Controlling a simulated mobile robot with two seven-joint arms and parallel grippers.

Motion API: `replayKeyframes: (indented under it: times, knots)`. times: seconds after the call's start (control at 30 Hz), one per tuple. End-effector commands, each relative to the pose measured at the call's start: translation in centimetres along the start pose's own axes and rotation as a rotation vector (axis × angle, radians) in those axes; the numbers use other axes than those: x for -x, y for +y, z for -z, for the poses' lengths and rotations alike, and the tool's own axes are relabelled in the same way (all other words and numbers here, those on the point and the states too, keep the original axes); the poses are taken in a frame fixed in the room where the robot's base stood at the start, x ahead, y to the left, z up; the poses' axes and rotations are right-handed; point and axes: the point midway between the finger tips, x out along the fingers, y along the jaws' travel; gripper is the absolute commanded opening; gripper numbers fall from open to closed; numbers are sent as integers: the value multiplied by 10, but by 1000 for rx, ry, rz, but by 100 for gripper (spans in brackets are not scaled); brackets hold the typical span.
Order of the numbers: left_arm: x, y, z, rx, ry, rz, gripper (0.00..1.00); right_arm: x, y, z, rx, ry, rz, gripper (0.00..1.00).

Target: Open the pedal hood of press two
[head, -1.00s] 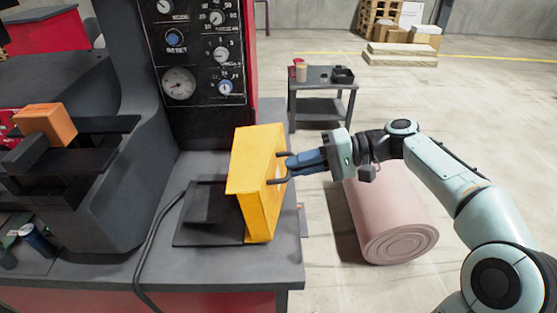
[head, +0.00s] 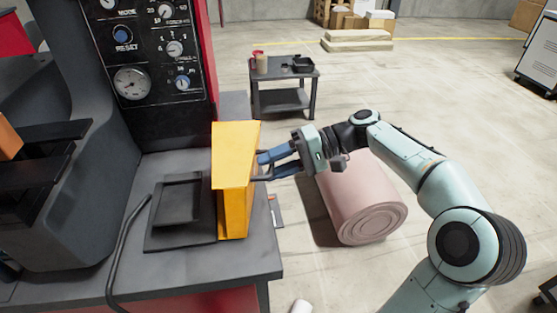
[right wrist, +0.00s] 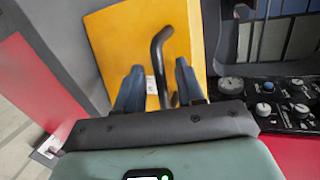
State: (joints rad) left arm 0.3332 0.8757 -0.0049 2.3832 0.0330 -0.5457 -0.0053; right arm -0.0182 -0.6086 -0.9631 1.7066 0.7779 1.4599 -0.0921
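The yellow pedal hood (head: 233,165) stands on edge, roughly upright, at the right side of the black pedal base (head: 165,237) on the grey press ledge. The pedal (head: 180,205) is uncovered to its left. My right gripper (head: 264,167) is at the hood's right side, by its handle. In the right wrist view, the hood (right wrist: 110,40) fills the upper middle, and its bent black handle (right wrist: 157,55) passes between my two blue fingers (right wrist: 157,82). The fingers are apart, with gaps beside the handle. My left gripper is out of view.
The control panel (head: 150,45) with gauges and knobs rises behind the pedal. A black cable (head: 122,245) curves along the ledge at left. A pink roll (head: 362,200) lies on the floor under my right arm. A small dark cart (head: 284,78) stands behind.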

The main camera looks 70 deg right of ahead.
Motion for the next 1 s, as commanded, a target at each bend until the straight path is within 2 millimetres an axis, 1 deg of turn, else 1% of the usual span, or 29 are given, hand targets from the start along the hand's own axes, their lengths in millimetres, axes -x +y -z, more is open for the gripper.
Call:
replayKeyframes:
  times: [0.27, 0.37, 0.47, 0.63, 0.77, 0.9, 1.0]
  knots:
    - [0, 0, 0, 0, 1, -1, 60, 4, -2, 1, 0, 11, 6, 38]
    - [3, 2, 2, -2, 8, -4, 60, 10, -2, 1, 1, 13, 8, 38]
    - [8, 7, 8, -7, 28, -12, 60, 25, -4, 1, 1, 14, 9, 38]
    - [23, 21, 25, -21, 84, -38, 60, 62, -4, 1, 3, 13, 10, 38]
    - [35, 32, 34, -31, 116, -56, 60, 92, -4, 0, 3, 11, 10, 38]
    - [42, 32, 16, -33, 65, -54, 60, 116, -4, 0, 3, 8, 9, 38]
    - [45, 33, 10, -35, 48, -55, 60, 128, -3, 0, 3, 8, 7, 38]
